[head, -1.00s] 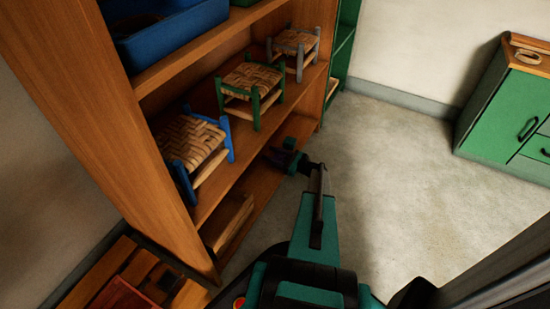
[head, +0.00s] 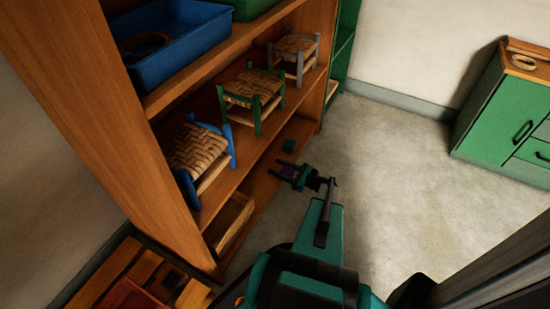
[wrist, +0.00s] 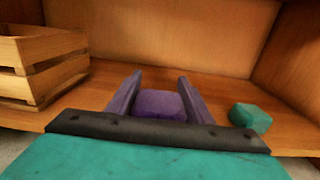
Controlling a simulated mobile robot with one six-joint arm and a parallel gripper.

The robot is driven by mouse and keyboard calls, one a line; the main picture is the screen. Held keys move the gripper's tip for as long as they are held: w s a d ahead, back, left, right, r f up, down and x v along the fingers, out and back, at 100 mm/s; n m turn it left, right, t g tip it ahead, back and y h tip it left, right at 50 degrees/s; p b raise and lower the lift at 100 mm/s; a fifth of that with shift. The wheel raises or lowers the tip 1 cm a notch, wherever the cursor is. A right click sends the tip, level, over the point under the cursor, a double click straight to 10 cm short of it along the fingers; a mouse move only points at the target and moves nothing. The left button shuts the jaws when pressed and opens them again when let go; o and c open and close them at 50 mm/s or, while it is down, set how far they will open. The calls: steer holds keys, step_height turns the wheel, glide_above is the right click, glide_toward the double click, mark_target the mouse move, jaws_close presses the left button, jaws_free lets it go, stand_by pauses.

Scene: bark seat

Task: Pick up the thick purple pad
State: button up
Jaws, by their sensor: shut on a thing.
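The thick purple pad (wrist: 160,104) sits between the two fingers of my gripper (wrist: 160,80) in the wrist view. My gripper is shut on it. In the head view my gripper (head: 281,171) is at the front of the bookcase's low shelf, and a little of the purple pad (head: 289,172) shows between the dark fingers. Whether the pad still touches the shelf is hard to tell.
A teal block (wrist: 250,118) lies on the low shelf (wrist: 85,105), right of my gripper. A slatted wooden crate (wrist: 38,65) stands to the left. Small woven stools, including a green one (head: 252,98), stand on the shelf above. Open floor (head: 400,180) lies to the right.

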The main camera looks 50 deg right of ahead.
mark_target(286, 174)
steer(key=shift+s+a+r+p, duration=0.15)
steer(key=shift+s+a, duration=0.25)
steer(key=shift+s, duration=0.35)
steer(key=shift+s+a+p, duration=0.1)
steer(key=shift+s+a, duration=0.35)
steer(key=shift+s, duration=0.25)
steer(key=shift+s+a+r+p, duration=0.15)
steer(key=shift+s+a, duration=0.25)
steer(key=shift+s, duration=0.35)
steer(key=shift+f, duration=0.1)
